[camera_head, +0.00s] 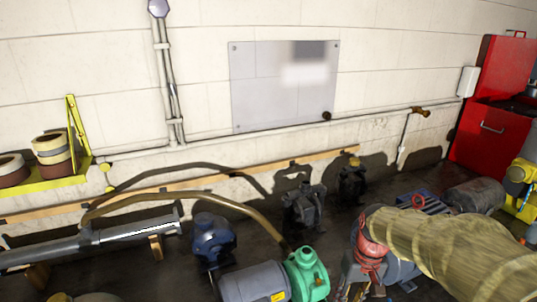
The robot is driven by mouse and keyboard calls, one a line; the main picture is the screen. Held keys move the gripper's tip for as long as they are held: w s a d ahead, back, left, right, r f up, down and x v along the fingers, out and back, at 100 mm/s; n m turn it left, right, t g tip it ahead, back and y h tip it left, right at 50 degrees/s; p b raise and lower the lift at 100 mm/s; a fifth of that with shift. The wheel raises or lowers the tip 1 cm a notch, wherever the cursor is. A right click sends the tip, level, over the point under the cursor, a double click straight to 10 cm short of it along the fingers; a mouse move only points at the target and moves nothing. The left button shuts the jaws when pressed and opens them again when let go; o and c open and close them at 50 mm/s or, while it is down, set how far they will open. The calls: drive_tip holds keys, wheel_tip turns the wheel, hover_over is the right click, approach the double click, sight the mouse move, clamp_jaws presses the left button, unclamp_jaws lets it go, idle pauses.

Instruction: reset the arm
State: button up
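Several motors and pumps stand on the dark floor: a grey motor with a green pump end (306,273), a dark blue one (212,240), and dark ones (304,207) by the wall. No tag on them is readable.
A brown hose (190,198) arches over the floor. A grey pipe (110,236) lies at left near a yellow shelf (50,182) with tape rolls. A clear panel (285,90) hangs on the white wall. A red cabinet (490,130) stands at right. The floor is crowded.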

drive_tip(key=s+a+r+t+b, duration=0.1)
drive_tip(key=s+r+t, duration=0.2)
drive_tip(key=s+r, duration=0.2)
drive_tip(key=s+a+r+t+h+b, duration=0.1)
drive_tip(key=s+r+t+b, duration=0.1)
drive_tip(key=s, duration=0.8)
wheel_tip(320, 180, up, 3)
drive_tip(key=shift+s+f+m+t, duration=0.15)
drive_tip(key=shift+s+m+t, duration=0.1)
drive_tip(key=shift+m+t, duration=0.2)
